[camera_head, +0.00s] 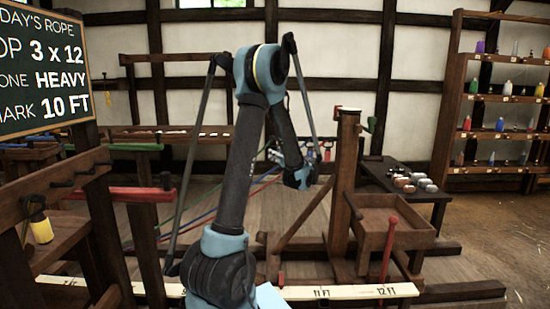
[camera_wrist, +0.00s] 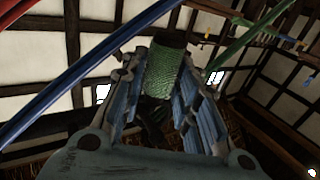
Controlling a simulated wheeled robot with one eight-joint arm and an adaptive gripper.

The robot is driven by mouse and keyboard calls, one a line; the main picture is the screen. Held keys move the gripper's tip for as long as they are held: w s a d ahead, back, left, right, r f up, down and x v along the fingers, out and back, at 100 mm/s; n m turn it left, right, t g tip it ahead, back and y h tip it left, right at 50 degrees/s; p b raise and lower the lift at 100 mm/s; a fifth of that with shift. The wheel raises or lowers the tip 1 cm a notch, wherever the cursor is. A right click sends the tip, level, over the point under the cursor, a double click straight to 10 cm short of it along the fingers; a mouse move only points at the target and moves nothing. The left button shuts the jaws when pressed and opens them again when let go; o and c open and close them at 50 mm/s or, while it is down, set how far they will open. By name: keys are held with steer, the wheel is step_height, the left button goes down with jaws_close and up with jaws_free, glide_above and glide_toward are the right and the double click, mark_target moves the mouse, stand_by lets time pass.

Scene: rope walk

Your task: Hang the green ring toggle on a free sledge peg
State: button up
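My gripper (camera_wrist: 168,78) shows in the wrist view with its blue-grey fingers on both sides of a green, woven-looking cylinder with a dark end, which I take as the green ring toggle (camera_wrist: 168,72). The fingers appear closed on it; its ring cannot be made out. The sledge (camera_head: 345,195), a dark wooden post with a tray, stands right of my arm.
Red, blue and green ropes run behind my arm and cross the wrist view, including a blue rope (camera_wrist: 95,68) and a green rope (camera_wrist: 250,42). A red lever (camera_head: 388,250) rises before the sledge tray (camera_head: 412,232). A marked ruler beam (camera_head: 350,291) crosses the front.

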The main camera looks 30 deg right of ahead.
steer(key=shift+o, duration=0.8)
steer(key=shift+s, duration=0.1)
